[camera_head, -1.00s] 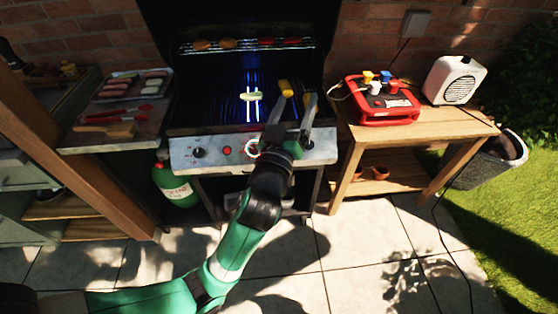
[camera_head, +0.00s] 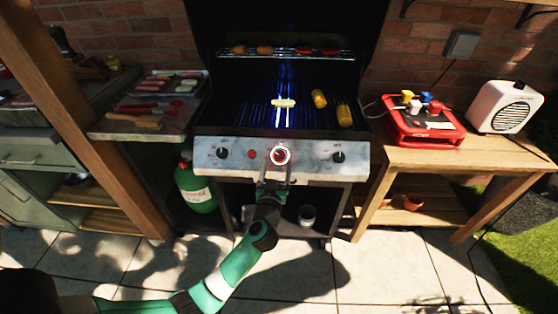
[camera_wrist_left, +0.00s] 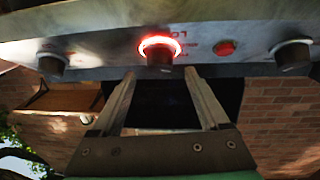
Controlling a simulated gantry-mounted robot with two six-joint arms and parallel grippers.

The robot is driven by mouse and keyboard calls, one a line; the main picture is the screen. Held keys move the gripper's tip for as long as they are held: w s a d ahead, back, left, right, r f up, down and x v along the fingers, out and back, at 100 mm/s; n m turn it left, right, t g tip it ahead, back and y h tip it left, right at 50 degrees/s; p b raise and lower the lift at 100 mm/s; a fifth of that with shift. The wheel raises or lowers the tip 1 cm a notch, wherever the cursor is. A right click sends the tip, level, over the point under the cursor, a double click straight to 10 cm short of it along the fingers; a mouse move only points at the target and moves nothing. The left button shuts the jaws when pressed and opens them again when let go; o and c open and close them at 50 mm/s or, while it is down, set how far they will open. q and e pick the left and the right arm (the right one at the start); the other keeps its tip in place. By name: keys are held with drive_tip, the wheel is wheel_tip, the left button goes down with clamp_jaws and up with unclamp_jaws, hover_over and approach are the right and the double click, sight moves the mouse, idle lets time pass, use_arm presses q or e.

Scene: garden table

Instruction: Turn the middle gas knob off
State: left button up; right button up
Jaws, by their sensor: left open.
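The middle gas knob (camera_head: 280,155) is on the grill's front panel (camera_head: 310,151), with a bright ring around it. In the left wrist view the middle knob (camera_wrist_left: 159,57) is dark with a glowing red ring. My left gripper (camera_head: 274,170) is open just in front of and below the knob. In the wrist view the fingers of the left gripper (camera_wrist_left: 160,75) point toward the knob, spread wider than it; I cannot tell whether they touch it. The left knob (camera_head: 222,152) and right knob (camera_head: 338,157) flank it. My right gripper is not in view.
A red button (camera_head: 252,154) sits left of the middle knob. Food, including corn (camera_head: 319,99), lies on the grill. A side table (camera_head: 430,156) holds a red device (camera_head: 425,125) and a white speaker (camera_head: 504,107). A green gas bottle (camera_head: 195,187) stands at lower left.

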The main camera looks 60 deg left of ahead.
sight(279, 157)
use_arm(q)
drive_tip(key=x, duration=0.4)
drive_tip(key=shift+a+b, duration=0.1)
drive_tip(key=shift+b, duration=0.2)
clamp_jaws()
